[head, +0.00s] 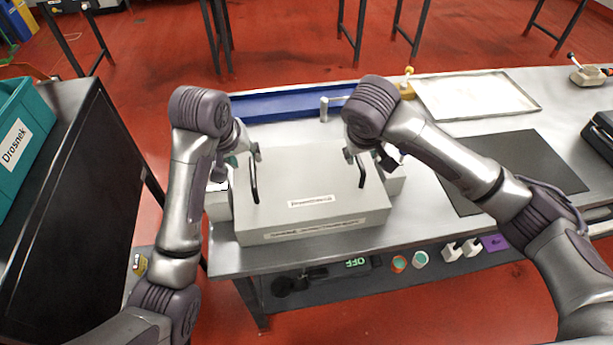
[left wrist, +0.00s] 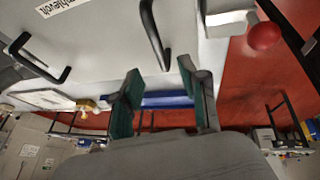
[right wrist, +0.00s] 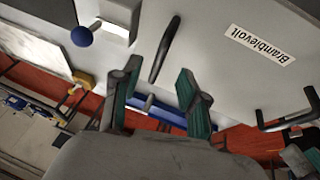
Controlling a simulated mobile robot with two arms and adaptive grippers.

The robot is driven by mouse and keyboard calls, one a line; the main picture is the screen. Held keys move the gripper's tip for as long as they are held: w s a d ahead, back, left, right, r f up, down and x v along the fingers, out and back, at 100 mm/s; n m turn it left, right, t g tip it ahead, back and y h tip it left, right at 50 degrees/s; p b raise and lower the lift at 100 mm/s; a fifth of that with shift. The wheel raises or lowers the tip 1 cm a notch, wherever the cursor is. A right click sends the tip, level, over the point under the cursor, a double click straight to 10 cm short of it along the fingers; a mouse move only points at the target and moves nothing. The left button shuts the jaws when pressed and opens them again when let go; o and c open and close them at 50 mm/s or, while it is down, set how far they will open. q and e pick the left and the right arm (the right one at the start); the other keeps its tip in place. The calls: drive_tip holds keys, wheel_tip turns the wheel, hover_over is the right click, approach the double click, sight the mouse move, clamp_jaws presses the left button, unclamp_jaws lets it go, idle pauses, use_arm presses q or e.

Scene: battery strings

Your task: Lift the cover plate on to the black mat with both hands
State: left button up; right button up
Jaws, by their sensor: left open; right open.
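The cover plate (head: 290,220) is a light grey slab on the bench with a white label and two upright black handles. Its left handle (head: 254,181) also shows in the left wrist view (left wrist: 153,35), and its right handle (head: 361,172) shows in the right wrist view (right wrist: 164,50). My left gripper (head: 250,152) is open by the left handle, and my right gripper (head: 356,154) is open by the right handle. Each handle shows just ahead of the finger gap; neither is gripped. The black mat (head: 525,165) lies flat and bare to the right, partly hidden behind my right arm.
A blue tray (head: 280,103) lies behind the plate, and a white-grey tray (head: 480,95) lies at the back right. A red knob (left wrist: 264,36) and a blue knob (right wrist: 81,36) stand beside the plate. A dark cabinet with a teal bin (head: 22,130) is at the left.

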sight(251, 165)
use_arm(q)
drive_tip(key=x, duration=0.7)
drive_tip(key=shift+w+f, duration=0.15)
use_arm(e)
drive_tip(key=x, duration=0.7)
drive_tip(key=shift+w+f, duration=0.1)
drive_tip(key=shift+f, duration=0.05)
use_arm(q)
clamp_jaws()
use_arm(e)
clamp_jaws()
